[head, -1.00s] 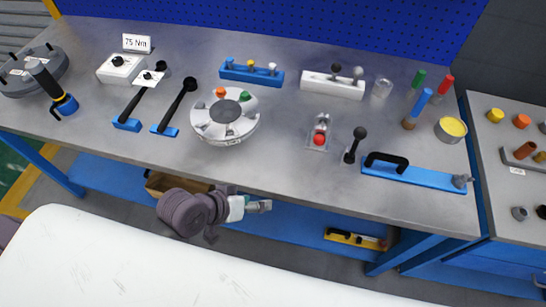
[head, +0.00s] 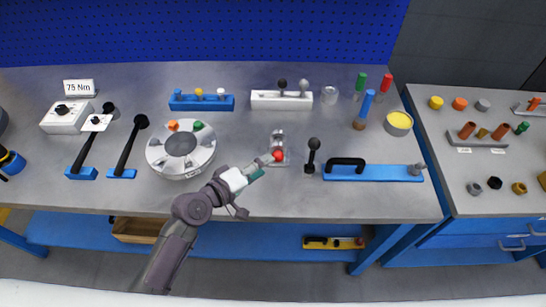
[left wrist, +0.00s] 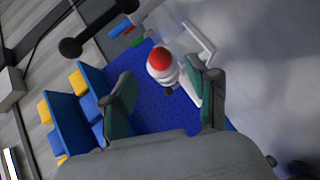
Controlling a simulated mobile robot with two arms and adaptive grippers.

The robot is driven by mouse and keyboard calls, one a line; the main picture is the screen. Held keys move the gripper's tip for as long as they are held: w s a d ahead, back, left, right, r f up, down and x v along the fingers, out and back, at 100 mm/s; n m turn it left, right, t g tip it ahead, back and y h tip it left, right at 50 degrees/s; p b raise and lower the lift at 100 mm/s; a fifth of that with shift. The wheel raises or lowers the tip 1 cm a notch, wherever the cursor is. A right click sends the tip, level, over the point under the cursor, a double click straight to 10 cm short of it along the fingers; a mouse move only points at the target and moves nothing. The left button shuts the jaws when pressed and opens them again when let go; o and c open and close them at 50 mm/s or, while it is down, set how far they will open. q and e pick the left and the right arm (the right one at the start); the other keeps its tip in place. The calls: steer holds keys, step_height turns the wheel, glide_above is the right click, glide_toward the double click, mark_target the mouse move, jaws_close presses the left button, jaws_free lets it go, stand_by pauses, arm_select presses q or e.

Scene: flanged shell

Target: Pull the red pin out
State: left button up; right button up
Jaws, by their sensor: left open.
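The red pin shows as a round red head (head: 278,155) at a small light metal bracket (head: 278,138) on the grey bench. In the left wrist view the red head (left wrist: 160,62) sits on a pale stem, ahead of the two fingertips and in line with the gap between them. My left gripper (head: 262,166) has come in over the front of the bench, just left of and nearer than the red head. Its jaws (left wrist: 164,92) are open with nothing between the green pads. Whether a finger touches the pin cannot be told. My right gripper is not in view.
A black-knobbed lever (head: 313,148) stands close to the right of the bracket. A blue bar with a black handle (head: 346,163) lies further right. A round flanged shell (head: 180,168) is left of my gripper. A white block with knobs (head: 281,100) is behind.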

arm_select(q)
steer(key=shift+x, duration=2.65)
jaws_close()
steer(key=shift+s+p, duration=0.95)
steer(key=shift+s, duration=1.6)
steer(key=shift+s+p, duration=0.5)
steer(key=shift+s, duration=2.2)
